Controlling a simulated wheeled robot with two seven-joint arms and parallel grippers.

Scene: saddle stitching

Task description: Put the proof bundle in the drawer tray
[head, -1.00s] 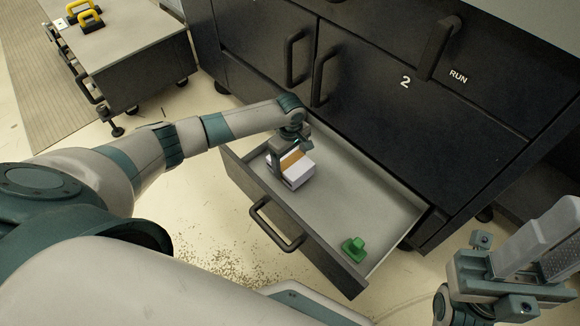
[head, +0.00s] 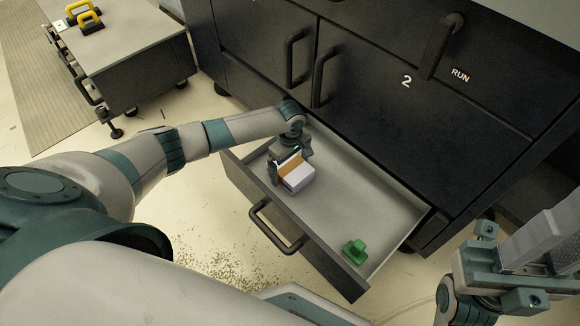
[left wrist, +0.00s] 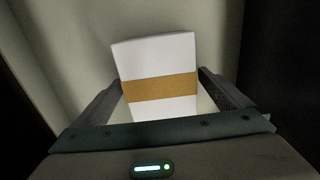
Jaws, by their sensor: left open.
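The proof bundle (head: 299,179) is a white block with an orange-brown band. It rests inside the open drawer tray (head: 368,197), towards its left end. My left gripper (head: 290,166) is open at the bundle, low in the tray. In the left wrist view the bundle (left wrist: 157,52) stands between the two dark fingers (left wrist: 161,82), with a narrow gap at the right and the left finger close to its side. My right gripper (head: 535,250) is at the lower right, away from the drawer; its jaw opening is unclear.
A green object (head: 355,251) lies in the tray's near right corner. The drawer handle (head: 276,226) sticks out in front. The dark cabinet (head: 400,130) rises behind. A cart (head: 130,60) with yellow-handled items stands at the upper left. The tray's middle is clear.

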